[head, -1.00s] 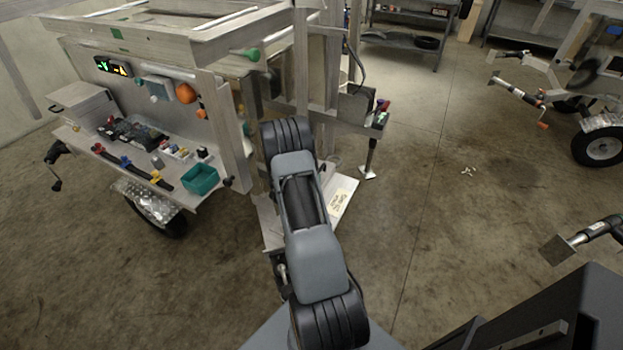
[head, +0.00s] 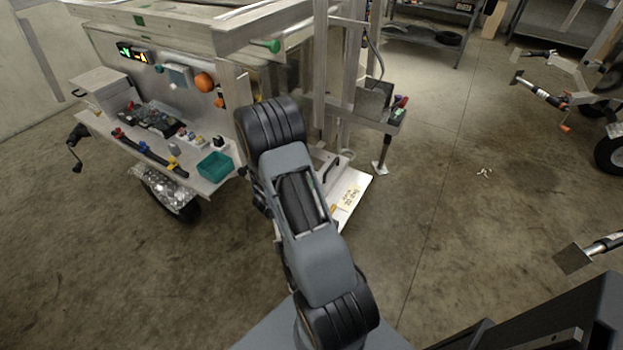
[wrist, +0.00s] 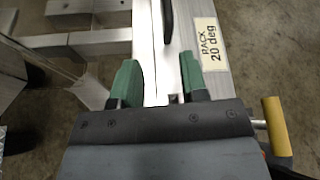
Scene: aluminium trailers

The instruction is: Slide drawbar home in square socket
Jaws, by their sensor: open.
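My gripper (wrist: 158,86) is open in the wrist view, with two green fingertips apart over pale aluminium. A light aluminium plate (wrist: 212,72) with a label reading "RACK 20 deg" runs past the right fingertip. A black handle (wrist: 167,18) stands just beyond the fingers. An aluminium bar (wrist: 98,42) reaches in from the left. I cannot tell which piece is the drawbar, and no square socket opening is clear. In the head view the labelled plate (head: 352,196) lies low beside the trailer (head: 187,100); my arm hides the gripper.
The trailer's side shelf holds a teal bin (head: 215,166) and small parts. A jack leg (head: 381,153) stands right of the plate. A yellow-ended handle (wrist: 275,125) is right of my gripper. Another trailer (head: 603,105) is at far right. Floor between the trailers is mostly clear.

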